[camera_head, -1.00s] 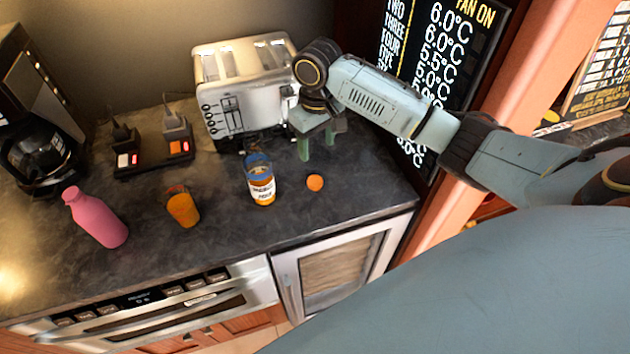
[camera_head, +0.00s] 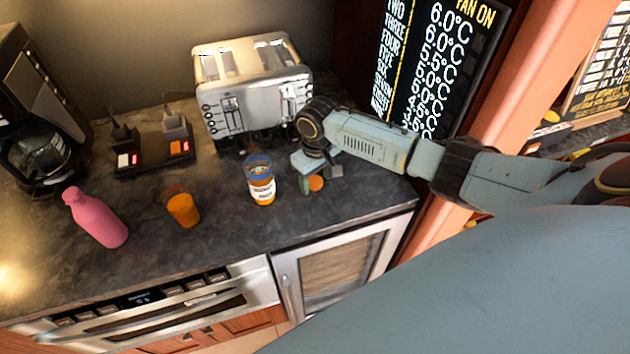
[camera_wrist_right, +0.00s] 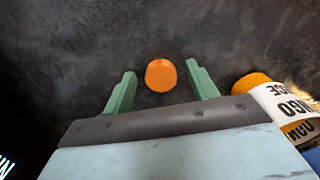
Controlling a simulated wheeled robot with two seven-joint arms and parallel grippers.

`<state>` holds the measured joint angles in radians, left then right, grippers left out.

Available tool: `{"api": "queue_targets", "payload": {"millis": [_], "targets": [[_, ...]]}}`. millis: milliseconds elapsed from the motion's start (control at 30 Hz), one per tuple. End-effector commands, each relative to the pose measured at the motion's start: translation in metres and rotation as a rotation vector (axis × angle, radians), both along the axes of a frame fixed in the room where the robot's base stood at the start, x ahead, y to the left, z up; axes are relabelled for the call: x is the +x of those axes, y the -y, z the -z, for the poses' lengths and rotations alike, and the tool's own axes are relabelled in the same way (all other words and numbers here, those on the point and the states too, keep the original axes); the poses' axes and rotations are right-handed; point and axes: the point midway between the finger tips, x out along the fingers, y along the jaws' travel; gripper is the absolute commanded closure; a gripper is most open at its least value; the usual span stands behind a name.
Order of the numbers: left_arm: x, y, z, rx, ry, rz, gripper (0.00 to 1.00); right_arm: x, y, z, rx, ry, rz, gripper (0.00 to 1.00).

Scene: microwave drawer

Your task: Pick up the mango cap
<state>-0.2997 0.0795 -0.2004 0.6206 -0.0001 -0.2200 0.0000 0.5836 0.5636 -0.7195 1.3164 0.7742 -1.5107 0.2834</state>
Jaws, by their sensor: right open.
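The mango cap is a small round orange disc (camera_head: 316,183) on the dark counter, right of the mango juice bottle (camera_head: 261,182). My right gripper (camera_head: 314,186) is low over the cap, pointing down, and partly hides it. In the right wrist view the cap (camera_wrist_right: 160,75) lies between the two green fingers (camera_wrist_right: 160,88), a little beyond the tips' middle, with gaps on both sides. The right gripper is open and holds nothing. The bottle also shows at the right of the wrist view (camera_wrist_right: 285,106), close to the right finger. My left gripper does not show.
A toaster (camera_head: 250,85) stands behind the gripper. An orange glass (camera_head: 182,207) and a pink bottle (camera_head: 95,218) stand to the left. A coffee maker (camera_head: 38,150) is at the far left. The counter's front edge lies below the cap, with clear surface between.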

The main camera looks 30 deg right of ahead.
Motion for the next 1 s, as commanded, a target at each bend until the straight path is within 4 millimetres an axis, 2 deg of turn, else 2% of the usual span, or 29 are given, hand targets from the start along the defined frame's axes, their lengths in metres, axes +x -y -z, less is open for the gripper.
{"api": "queue_targets", "payload": {"millis": [133, 467, 800, 867, 1000], "targets": [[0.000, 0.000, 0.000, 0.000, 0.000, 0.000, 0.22, 0.000, 0.000, 0.000, 0.000, 0.000, 0.000, 0.45], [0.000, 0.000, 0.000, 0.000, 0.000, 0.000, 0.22, 0.000, 0.000, -0.001, 0.000, 0.000, 0.000, 0.88], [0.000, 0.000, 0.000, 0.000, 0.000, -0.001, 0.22, 0.001, 0.000, -0.004, 0.000, 0.001, 0.000, 0.90], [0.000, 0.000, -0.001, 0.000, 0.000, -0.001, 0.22, 0.001, 0.000, -0.009, 0.000, 0.003, -0.001, 0.90], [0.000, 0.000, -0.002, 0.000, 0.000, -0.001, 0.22, 0.002, 0.000, -0.034, 0.001, 0.006, -0.002, 0.90]]}}
